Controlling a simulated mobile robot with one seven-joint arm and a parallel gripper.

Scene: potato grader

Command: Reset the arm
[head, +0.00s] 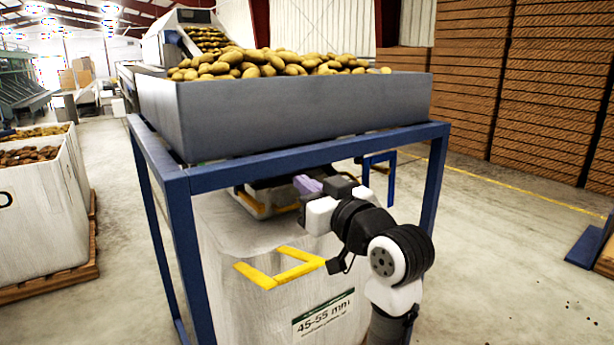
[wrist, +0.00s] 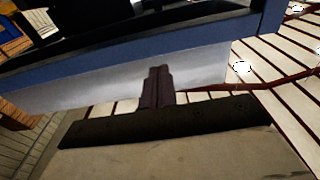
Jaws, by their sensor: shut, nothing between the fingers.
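My arm rises at the lower right in the head view and bends left, in front of the blue frame. My gripper (head: 307,185) is under the frame's top rail, above the white bag (head: 230,225) and near its far side. In the wrist view my gripper's fingers (wrist: 157,72) are together with nothing between them. The grey hopper wall and blue frame rail show beyond the fingertips there. My wrist partly hides the bag's right side.
A grey hopper (head: 300,112) full of potatoes (head: 270,65) sits on the blue frame (head: 185,215), just above my arm. Yellow straps (head: 280,270) lie on the bag. Another potato bag (head: 35,225) stands left.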

